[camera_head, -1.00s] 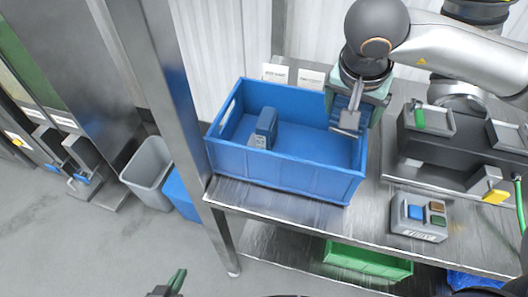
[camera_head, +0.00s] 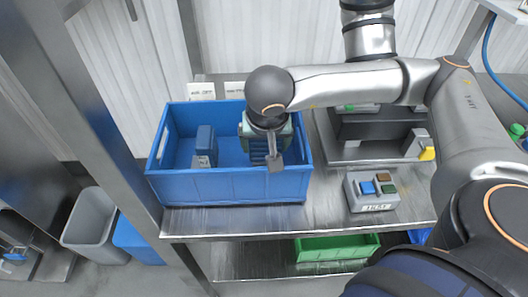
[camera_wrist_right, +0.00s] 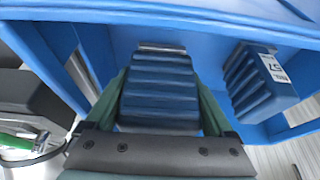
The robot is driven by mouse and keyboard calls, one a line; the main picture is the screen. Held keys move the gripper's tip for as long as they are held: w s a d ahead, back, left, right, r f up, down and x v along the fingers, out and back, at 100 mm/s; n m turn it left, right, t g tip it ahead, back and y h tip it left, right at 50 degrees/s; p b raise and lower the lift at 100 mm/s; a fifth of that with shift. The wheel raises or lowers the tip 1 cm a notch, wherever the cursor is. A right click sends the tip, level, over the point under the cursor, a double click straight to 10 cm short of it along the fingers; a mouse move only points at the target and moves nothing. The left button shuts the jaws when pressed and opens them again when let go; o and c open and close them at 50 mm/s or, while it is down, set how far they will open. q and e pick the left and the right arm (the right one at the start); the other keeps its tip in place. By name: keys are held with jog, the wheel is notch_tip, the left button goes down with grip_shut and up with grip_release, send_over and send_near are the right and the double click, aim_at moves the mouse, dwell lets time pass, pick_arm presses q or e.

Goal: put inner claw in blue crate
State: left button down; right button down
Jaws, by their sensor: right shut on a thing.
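The blue crate (camera_head: 235,187) stands on the metal table. My right gripper (camera_head: 264,150) points down into the right part of the crate. It is shut on the inner claw, a dark blue ribbed block, which shows in the right wrist view (camera_wrist_right: 160,88) between two green fingers. The crate's blue wall also shows there (camera_wrist_right: 210,18). I cannot tell whether the claw touches the crate floor. A second blue ribbed block with a white label (camera_head: 205,143) sits in the crate's left part, apart from the held one. My left gripper is not in view.
A grey box with coloured buttons (camera_head: 371,191) sits on the table right of the crate. A dark stand with trays (camera_head: 370,135) is behind it. A green crate (camera_head: 335,247) is on the lower shelf. Grey and blue bins (camera_head: 92,225) stand on the floor at left.

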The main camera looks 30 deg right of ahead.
notch_tip(320, 180, down, 3)
jog(key=shift+r, duration=0.15)
jog(key=shift+c, duration=1)
grip_release()
jog(key=shift+f+b, duration=0.25)
jog(key=shift+b, duration=0.05)
jog(key=shift+o, duration=1)
jog(key=shift+r, duration=0.1)
